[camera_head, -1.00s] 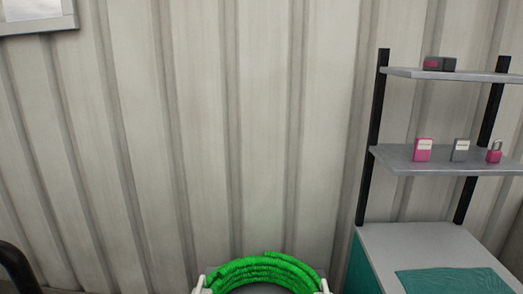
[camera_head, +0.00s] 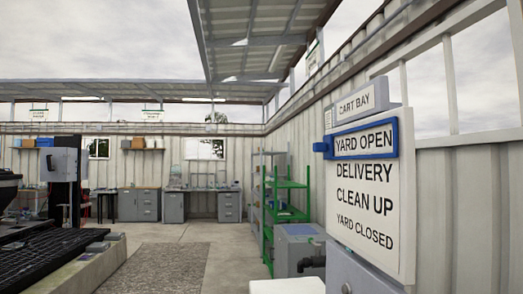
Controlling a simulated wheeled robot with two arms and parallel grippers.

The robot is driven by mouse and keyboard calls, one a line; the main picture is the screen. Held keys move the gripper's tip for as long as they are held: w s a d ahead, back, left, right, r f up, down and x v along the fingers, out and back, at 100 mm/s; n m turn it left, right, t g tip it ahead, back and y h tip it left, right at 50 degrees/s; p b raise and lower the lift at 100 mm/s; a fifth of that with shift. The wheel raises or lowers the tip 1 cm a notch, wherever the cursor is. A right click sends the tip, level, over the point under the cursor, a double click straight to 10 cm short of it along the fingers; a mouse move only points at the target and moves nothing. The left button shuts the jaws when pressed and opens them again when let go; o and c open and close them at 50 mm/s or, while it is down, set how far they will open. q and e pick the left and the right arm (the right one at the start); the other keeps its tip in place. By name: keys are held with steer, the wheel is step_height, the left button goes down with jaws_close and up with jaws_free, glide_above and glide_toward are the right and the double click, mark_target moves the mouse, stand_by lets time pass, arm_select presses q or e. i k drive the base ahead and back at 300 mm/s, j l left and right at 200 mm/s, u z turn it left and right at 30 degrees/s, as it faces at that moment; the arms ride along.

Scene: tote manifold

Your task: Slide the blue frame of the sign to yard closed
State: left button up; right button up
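The white sign board (camera_head: 399,240) is on the right, in front of the corrugated wall. Its lines read YARD OPEN, DELIVERY, CLEAN UP and YARD CLOSED from top to bottom. The blue frame (camera_head: 407,137) is around the top line, YARD OPEN. A blue tab (camera_head: 320,147) sticks out from its left side. A small CART BAY plate (camera_head: 363,101) is above it. Neither of my grippers is in view.
A grey cabinet (camera_head: 298,249) and a green rack (camera_head: 288,200) stand left of the sign, along the wall. Grey drawer units (camera_head: 139,204) and a workbench are at the back. Open floor with a gravel-coloured mat (camera_head: 160,268) lies in the middle. A dark machine bed (camera_head: 50,256) is at the left.

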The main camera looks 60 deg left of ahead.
mark_target(327, 146)
steer(key=u, duration=1.55)
